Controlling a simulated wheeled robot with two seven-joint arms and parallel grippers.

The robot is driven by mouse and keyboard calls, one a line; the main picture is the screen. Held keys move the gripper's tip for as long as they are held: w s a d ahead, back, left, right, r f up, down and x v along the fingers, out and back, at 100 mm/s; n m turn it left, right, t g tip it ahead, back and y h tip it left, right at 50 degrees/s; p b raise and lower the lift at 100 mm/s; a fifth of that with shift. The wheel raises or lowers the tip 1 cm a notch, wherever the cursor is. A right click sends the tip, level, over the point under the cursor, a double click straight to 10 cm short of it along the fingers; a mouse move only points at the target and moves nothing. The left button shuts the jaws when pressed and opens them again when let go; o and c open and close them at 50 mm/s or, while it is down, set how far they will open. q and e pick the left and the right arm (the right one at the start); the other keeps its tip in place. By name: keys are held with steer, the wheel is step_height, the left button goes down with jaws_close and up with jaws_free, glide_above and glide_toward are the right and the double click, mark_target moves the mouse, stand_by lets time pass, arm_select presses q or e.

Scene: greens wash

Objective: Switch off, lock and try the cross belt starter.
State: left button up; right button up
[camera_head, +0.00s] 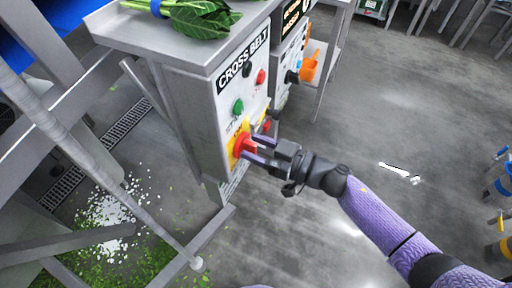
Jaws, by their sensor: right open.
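The cross belt starter (215,112) is a grey metal box with a black "CROSS BELT" label on its front. It has a green button (238,106), a red button (260,76) and a black knob (247,68). Lower on the front is a red rotary handle (244,145) on a yellow plate. My right gripper (259,142) is open, with its two fingers at the red handle, one above and one beside it. I cannot tell whether they touch it. The handle is partly hidden by the fingers. My left gripper is not in view.
A bunch of leafy greens (200,18) with a blue band lies on top of the box. Another control box with an orange scoop (310,65) stands behind. Metal legs and a floor drain (125,120) are at left, with spilled greens and white bits.

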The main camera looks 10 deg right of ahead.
steer(key=shift+a, duration=0.1)
jaws_close()
steer(key=shift+n, duration=0.5)
steer(key=n+p, duration=0.1)
steer(key=n, duration=0.3)
steer(key=shift+s+a, duration=0.15)
steer(key=n, duration=0.2)
steer(key=shift+s+f+n, duration=0.1)
steer(key=shift+n, duration=0.3)
steer(key=n, duration=0.2)
steer(key=shift+a+f+n, duration=0.1)
steer(key=shift+f+n, duration=0.05)
steer(key=shift+n, duration=0.25)
arm_select(q)
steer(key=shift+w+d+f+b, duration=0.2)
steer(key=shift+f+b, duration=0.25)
steer(key=shift+b, duration=0.4)
arm_select(e)
steer(key=shift+s+f+n, duration=0.1)
steer(key=shift+f+n, duration=0.05)
steer(key=shift+n, duration=1.65)
steer(key=shift+s+f+n, duration=0.1)
steer(key=shift+f+n, duration=0.05)
steer(key=shift+n, duration=1.65)
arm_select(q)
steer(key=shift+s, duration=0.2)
